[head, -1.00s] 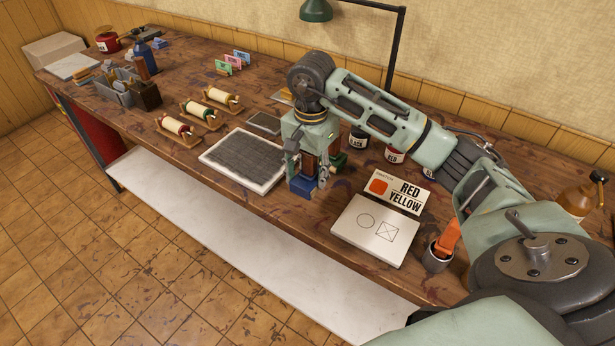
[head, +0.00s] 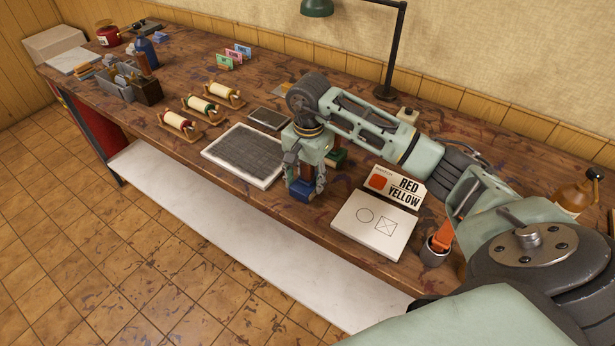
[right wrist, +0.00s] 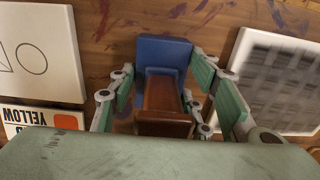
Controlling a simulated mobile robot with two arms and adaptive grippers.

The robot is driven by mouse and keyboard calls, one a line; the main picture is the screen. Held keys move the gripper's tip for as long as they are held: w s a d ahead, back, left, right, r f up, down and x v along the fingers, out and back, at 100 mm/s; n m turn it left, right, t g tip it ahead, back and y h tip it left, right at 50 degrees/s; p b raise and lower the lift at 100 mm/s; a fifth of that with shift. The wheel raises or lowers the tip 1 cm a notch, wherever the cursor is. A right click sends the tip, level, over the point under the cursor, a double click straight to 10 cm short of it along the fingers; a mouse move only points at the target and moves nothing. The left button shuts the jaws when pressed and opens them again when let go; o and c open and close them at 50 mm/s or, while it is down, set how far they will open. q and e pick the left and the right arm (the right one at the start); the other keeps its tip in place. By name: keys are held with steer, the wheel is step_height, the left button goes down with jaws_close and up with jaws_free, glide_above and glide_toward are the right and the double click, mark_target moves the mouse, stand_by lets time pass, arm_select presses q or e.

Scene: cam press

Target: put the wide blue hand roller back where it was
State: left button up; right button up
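My right gripper (head: 305,186) is low over the front of the bench, pointing down. In the right wrist view its fingers (right wrist: 163,95) stand on both sides of a brown handle-like part (right wrist: 162,100) joined to a blue block (right wrist: 163,52). Small gaps show between finger pads and brown part, so it looks open. The blue block (head: 301,194) rests on the bench in the head view. I cannot make out a clear roller shape on it. Three pale rollers, with red (head: 180,122), green (head: 201,107) and red (head: 223,92) parts, lie on wooden rests. My left gripper is out of view.
A grey slab in a white tray (head: 262,183) lies left of my gripper; a white plate with drawn shapes (head: 348,232) lies right. Behind that plate stands a RED YELLOW card (head: 393,188). A lamp (head: 387,90) stands at the back.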

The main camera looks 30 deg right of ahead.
steer(key=o, duration=0.3)
steer(key=shift+r, duration=0.45)
step_height(320, 180, up, 11)
steer(key=shift+f+b, duration=0.15)
steer(key=shift+b, duration=1.1)
steer(key=shift+s+r, duration=0.1)
steer(key=shift+r, duration=0.3)
